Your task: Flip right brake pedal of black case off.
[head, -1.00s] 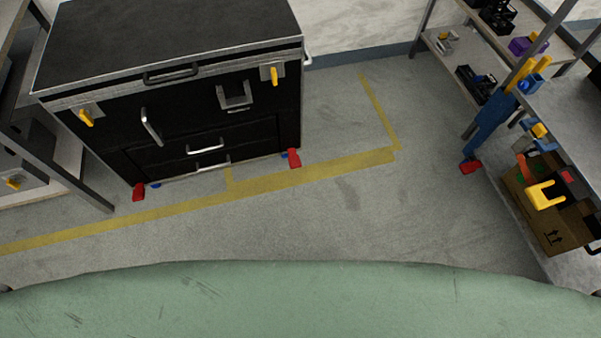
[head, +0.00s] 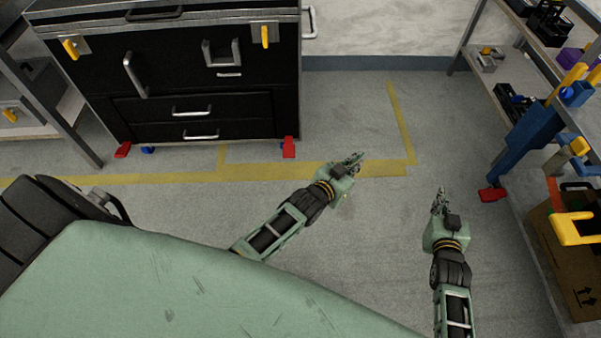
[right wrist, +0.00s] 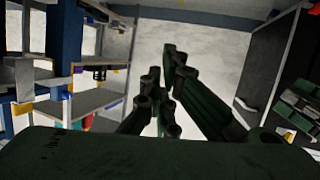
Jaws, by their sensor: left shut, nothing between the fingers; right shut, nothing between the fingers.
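The black case (head: 185,85) stands on the floor at the upper left of the head view, with silver handles and yellow latches on its front. Its right brake pedal (head: 288,147) is red and sits at the foot of the front right corner. The left red pedal (head: 123,150) is at the other front corner. My left gripper (head: 358,158) is shut and empty, to the right of the right pedal and apart from it. My right gripper (head: 440,192) is shut and empty, farther right over the floor. Its dark fingers (right wrist: 168,95) also show in the right wrist view.
A shelf with a blue post (head: 525,135) and another red pedal (head: 492,194) stands at the right, with a cardboard box (head: 565,270) by it. A grey rack (head: 50,90) is at the left. The floor between case and shelf is clear, with yellow tape (head: 400,120).

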